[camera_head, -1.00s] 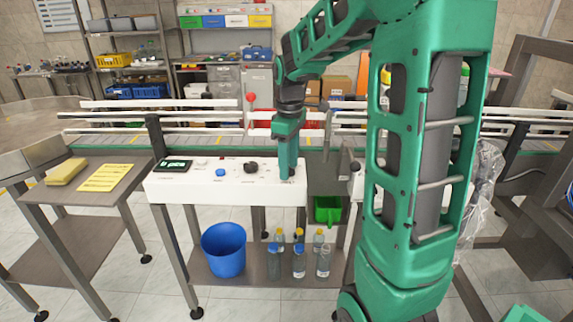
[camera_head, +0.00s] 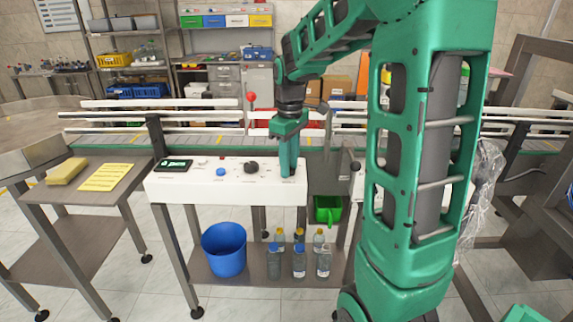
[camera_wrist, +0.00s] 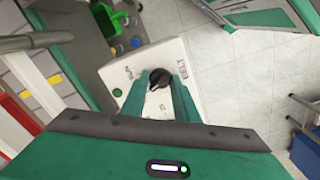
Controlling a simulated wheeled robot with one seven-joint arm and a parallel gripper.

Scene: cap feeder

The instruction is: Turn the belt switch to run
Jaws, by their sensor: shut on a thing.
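The belt switch (camera_wrist: 159,82) is a black rotary knob on a white panel face, between the marks RUN and BELT in the wrist view. Part of a third mark shows lower, close to the right finger. My gripper (camera_wrist: 160,88) is shut on the knob, with one green finger on each side. I cannot tell for sure which mark the knob points to. In the head view my gripper (camera_head: 288,172) points straight down at the right end of the white control panel (camera_head: 190,189), and its fingers hide the switch.
The panel also bears a dark knob (camera_head: 251,168), a blue button (camera_head: 220,172) and a small display (camera_head: 173,165). A green lamp (camera_wrist: 117,92) is beside the switch. The conveyor (camera_head: 210,141) runs behind. A blue bucket (camera_head: 223,250) and several bottles (camera_head: 299,262) stand on the shelf below.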

